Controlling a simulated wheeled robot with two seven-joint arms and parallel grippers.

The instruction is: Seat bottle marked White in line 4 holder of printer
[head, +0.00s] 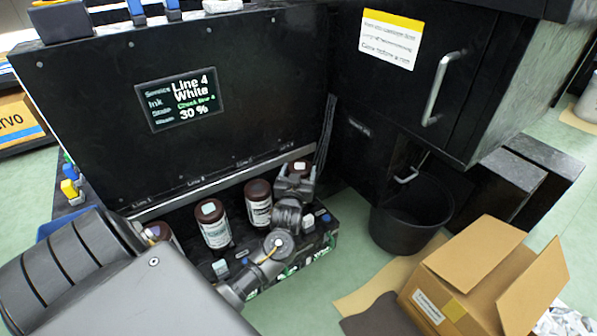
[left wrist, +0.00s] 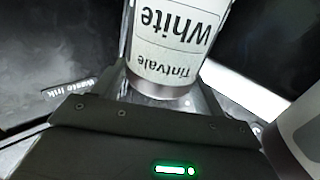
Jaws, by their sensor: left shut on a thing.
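The bottle marked White shows in the left wrist view (left wrist: 175,45), its label reading "White" and "Tintvale" upside down. In the head view only its brown top (head: 301,167) shows, at the right end of the bottle row; the gripper hides the rest. My left gripper (head: 294,182) is shut on this bottle. The printer (head: 90,90) is a black panel with a screen (head: 182,98) reading "Line 4 White" and "30 %". The line 4 holder is hidden behind my gripper; I cannot tell whether the bottle is fully down. My right gripper is not in view.
Brown-capped bottles (head: 213,224) (head: 258,203) stand left of my gripper, with another (head: 160,232) partly behind my arm. A black bin (head: 410,215) and an open cardboard box (head: 480,280) stand on the floor at right. A black cabinet with a handle (head: 440,88) rises behind.

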